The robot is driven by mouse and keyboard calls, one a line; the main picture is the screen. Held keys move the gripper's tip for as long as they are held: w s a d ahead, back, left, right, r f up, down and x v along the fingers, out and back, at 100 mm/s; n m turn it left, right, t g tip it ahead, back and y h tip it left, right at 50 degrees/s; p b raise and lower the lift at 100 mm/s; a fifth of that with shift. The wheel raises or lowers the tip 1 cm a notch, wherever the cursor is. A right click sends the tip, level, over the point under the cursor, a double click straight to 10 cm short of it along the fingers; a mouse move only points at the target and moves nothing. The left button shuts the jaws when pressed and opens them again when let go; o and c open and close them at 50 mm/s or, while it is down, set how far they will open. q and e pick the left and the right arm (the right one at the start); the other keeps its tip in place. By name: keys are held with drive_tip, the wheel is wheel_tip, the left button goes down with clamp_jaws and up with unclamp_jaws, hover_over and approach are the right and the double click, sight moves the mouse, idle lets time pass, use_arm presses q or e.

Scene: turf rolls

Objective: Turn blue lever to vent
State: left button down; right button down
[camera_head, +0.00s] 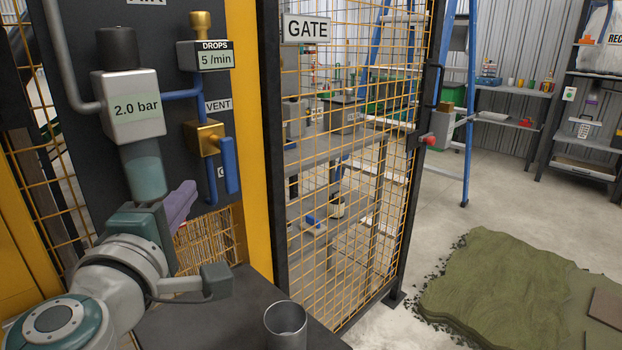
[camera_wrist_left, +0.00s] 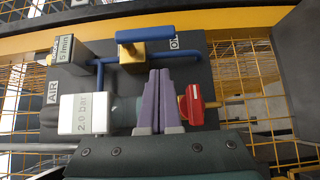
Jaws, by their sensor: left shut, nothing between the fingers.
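The blue lever (camera_head: 230,165) sits on a brass valve (camera_head: 203,138) on the dark panel. It hangs down from the valve, away from the VENT label (camera_head: 218,105) above and beside a mostly covered lower label. In the left wrist view the blue lever (camera_wrist_left: 160,35) lies across the picture, beyond my fingertips, with the brass valve (camera_wrist_left: 132,58) under it. My left gripper (camera_head: 184,198), with purple fingers, is shut and empty. It is below and left of the lever in the head view, apart from it. My right gripper is in neither view.
A regulator reading 2.0 bar (camera_head: 133,107) and a drops unit (camera_head: 205,56) share the panel. A red knob (camera_wrist_left: 196,103) shows right of my fingers in the wrist view. A metal cup (camera_head: 286,325) stands on a dark surface. The mesh gate (camera_head: 350,150) stands to the right.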

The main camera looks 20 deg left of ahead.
sight(224, 163)
use_arm(q)
drive_tip(key=shift+w+d, duration=0.45)
drive_tip(key=shift+w, duration=0.4)
drive_tip(key=shift+w+d, duration=0.4)
drive_tip(key=shift+w, duration=0.45)
drive_tip(key=shift+f, duration=0.1)
